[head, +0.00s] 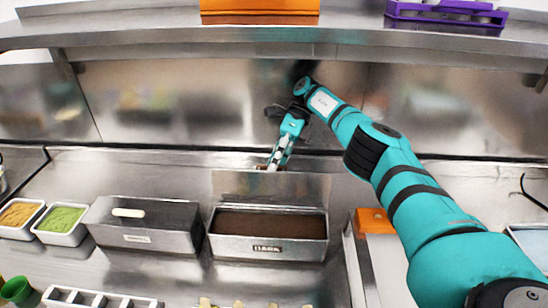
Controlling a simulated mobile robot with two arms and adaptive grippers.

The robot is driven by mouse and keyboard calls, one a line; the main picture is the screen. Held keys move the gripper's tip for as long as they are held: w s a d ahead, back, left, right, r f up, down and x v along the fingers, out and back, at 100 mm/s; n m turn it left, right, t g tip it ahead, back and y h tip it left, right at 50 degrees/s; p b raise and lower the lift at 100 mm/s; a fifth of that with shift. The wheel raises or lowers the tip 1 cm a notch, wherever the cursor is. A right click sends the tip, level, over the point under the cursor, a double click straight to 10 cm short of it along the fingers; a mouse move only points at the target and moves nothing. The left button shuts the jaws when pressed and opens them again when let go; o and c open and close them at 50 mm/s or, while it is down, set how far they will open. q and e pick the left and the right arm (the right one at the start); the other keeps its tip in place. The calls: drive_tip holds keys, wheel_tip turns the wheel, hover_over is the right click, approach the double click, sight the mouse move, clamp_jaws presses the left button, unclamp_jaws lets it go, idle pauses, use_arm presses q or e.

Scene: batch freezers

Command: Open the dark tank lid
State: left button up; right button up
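The dark tank (268,247) is a steel box with a label that seems to read DARK, standing on the counter in the middle of the head view. Its inside shows dark brown content. Its lid (275,187) stands raised at the back of the tank, leaving the top uncovered. My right gripper (273,166) reaches in from the right and points down at the lid's upper edge. Its fingertips are at or just behind that edge; I cannot tell whether they touch it or how far apart they are. My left gripper is not in view.
A second steel tank (140,240) with a closed lid and pale handle stands left of the dark tank. Trays of green (62,222) and tan (18,214) contents lie farther left. An orange item (375,221) lies under my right arm. A steel shelf (270,32) runs above.

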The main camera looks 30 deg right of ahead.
drive_tip(key=r, duration=0.9)
drive_tip(key=shift+w+a, duration=0.2)
drive_tip(key=shift+r, duration=0.25)
idle(0.4)
